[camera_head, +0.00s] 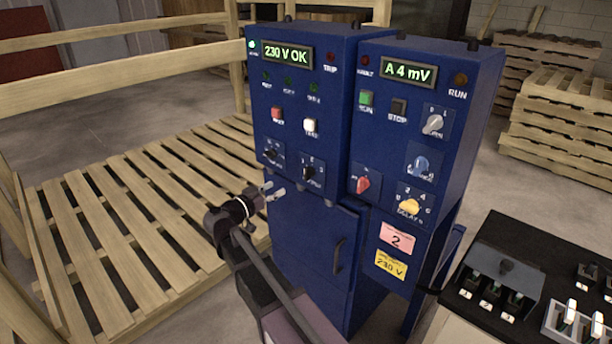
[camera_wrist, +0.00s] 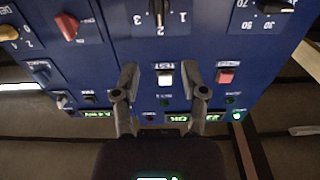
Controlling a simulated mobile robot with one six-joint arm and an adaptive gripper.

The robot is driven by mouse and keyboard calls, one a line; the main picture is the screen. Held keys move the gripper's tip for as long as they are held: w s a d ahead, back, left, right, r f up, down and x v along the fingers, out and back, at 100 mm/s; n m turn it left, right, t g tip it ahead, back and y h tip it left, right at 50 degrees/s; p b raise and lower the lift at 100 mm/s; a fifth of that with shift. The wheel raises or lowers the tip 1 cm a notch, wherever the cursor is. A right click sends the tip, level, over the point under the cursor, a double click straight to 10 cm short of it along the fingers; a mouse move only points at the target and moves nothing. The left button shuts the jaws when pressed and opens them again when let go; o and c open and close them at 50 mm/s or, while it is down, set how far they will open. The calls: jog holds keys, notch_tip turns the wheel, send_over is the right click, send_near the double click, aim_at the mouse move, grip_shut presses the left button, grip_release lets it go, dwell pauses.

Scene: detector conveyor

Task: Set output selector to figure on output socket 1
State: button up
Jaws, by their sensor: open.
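The blue cabinet's left panel (camera_head: 292,95) shows a lit "230 V OK" display. A black selector knob (camera_head: 309,172) sits low on it, below the white button; in the wrist view the knob (camera_wrist: 158,8) is cut off at the top edge, with figures 1 and 2 beside it. I cannot tell its setting. A second black knob (camera_head: 271,155) is to its left; in the wrist view it (camera_wrist: 275,5) has 30, 50 and 70 marks. My gripper (camera_head: 271,191) is open and empty, in front of the lower left panel; its fingers (camera_wrist: 163,88) straddle the white button in the wrist view.
The right panel (camera_head: 405,100) reads "A 4 mV" and has several knobs, including a red one (camera_head: 362,184) and a yellow one (camera_head: 409,205). Below are a pink "2" label (camera_head: 397,239) and a yellow "230 V" label (camera_head: 390,265). A black console (camera_head: 560,250) stands right; wooden pallets (camera_head: 130,210) lie left.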

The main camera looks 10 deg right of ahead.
aim_at(305, 172)
jog(key=shift+w+d, duration=0.1)
jog(key=x, duration=1.3)
jog(key=shift+w+d, duration=0.2)
jog(key=shift+d, duration=0.1)
grip_shut()
